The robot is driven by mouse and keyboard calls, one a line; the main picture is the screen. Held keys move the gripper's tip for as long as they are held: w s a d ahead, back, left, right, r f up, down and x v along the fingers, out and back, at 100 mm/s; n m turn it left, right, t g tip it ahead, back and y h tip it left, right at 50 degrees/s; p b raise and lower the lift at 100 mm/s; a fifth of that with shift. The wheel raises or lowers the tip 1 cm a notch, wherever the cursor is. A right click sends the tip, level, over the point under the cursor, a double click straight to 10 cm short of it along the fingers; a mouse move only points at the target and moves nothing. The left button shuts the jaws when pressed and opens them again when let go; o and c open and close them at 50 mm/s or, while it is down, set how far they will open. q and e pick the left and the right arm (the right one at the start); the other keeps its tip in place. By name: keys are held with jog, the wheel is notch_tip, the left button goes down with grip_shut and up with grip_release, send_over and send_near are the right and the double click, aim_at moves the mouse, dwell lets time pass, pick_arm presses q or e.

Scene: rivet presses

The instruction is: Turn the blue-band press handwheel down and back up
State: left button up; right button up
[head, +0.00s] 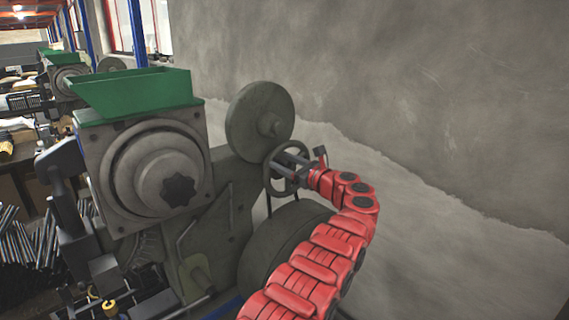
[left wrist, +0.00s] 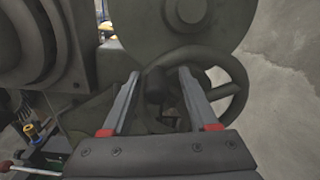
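The handwheel (head: 270,181) is a dark spoked ring on the right side of the grey-green press (head: 225,205), below a large round disc. My left gripper (head: 277,167), on the red arm, is at the wheel, its fingers reaching across the ring. In the left wrist view the two fingers (left wrist: 159,73) are spread apart in front of the handwheel (left wrist: 242,84), around the hub area. A dark part shows between them; I cannot tell whether they touch it. A blue strip (head: 224,308) shows low at the press base. My right gripper is not in view.
A green hopper (head: 135,92) tops the press. The large disc (head: 259,121) is close above the handwheel and a big dark drum (head: 275,245) is below it. A bare grey wall (head: 420,90) stands to the right. Another press (head: 67,80) stands behind on the left.

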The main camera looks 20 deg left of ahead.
pick_arm(q)
jog(key=shift+s, duration=0.1)
jog(key=shift+d+f+b, duration=0.2)
jog(key=shift+d+b, duration=0.4)
jog(key=shift+b, duration=0.2)
jog(key=d, duration=0.1)
jog(key=s+d+p, duration=0.1)
jog(key=d+r, duration=0.1)
jog(key=shift+s+d+p, duration=0.25)
jog(key=shift+s+p, duration=0.1)
jog(key=shift+s, duration=0.05)
jog(key=b+v, duration=0.2)
jog(key=v, duration=1)
jog(key=shift+f, duration=0.3)
jog(key=shift+d, duration=0.1)
